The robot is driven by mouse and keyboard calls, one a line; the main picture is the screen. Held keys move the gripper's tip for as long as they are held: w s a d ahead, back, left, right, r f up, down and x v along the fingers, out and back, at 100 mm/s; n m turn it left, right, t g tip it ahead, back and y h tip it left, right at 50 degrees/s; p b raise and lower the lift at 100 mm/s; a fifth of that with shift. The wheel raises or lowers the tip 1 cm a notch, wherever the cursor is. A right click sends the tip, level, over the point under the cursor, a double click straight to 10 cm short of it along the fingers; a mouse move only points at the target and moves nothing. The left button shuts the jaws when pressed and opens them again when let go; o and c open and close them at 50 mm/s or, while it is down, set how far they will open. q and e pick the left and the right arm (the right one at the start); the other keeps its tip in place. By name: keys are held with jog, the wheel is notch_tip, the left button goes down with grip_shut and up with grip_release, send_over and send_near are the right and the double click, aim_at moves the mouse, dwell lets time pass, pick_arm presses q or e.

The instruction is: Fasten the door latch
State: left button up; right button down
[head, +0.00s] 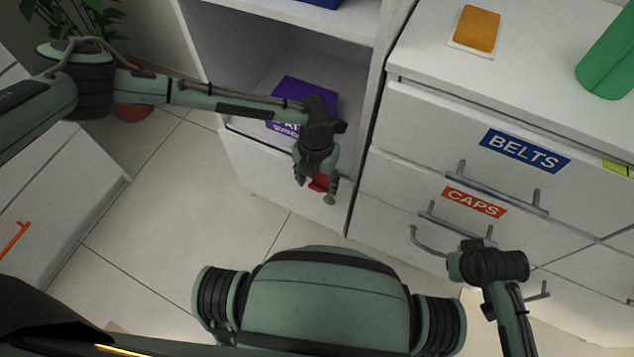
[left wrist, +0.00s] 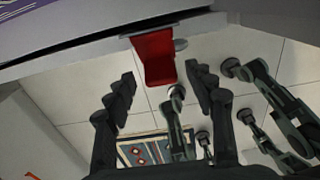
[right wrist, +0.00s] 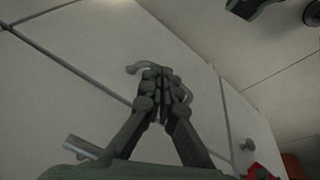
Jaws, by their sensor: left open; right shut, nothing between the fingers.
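The red latch tab (left wrist: 155,57) sticks out from the edge of a white panel in the left wrist view. In the head view the red latch (head: 318,182) shows partly at the low white front under the open compartment. My left gripper (head: 315,190) is open right at it; in the left wrist view the fingers (left wrist: 162,77) stand apart, with the tab between and beyond them. I cannot tell whether they touch it. My right gripper (right wrist: 161,75) is shut and empty in front of a white drawer front, by a grey bar handle (right wrist: 139,67).
Drawers labelled BELTS (head: 525,150) and CAPS (head: 474,202) stand at the right with protruding handles. A purple box (head: 303,92) lies in the open compartment above the latch. A potted plant (head: 75,20) stands at the back left. Tiled floor (head: 170,215) is clear at centre left.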

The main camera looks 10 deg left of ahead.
pick_arm(q)
jog(key=shift+f, duration=0.4)
pick_arm(e)
jog(key=shift+d+r, duration=0.1)
jog(key=shift+d, duration=0.15)
pick_arm(q)
jog(key=c, duration=1.1)
jog(key=shift+c, duration=0.3)
pick_arm(e)
jog(key=shift+w+d+r, duration=0.1)
jog(key=shift+w+r, duration=0.05)
jog(key=shift+w, duration=0.1)
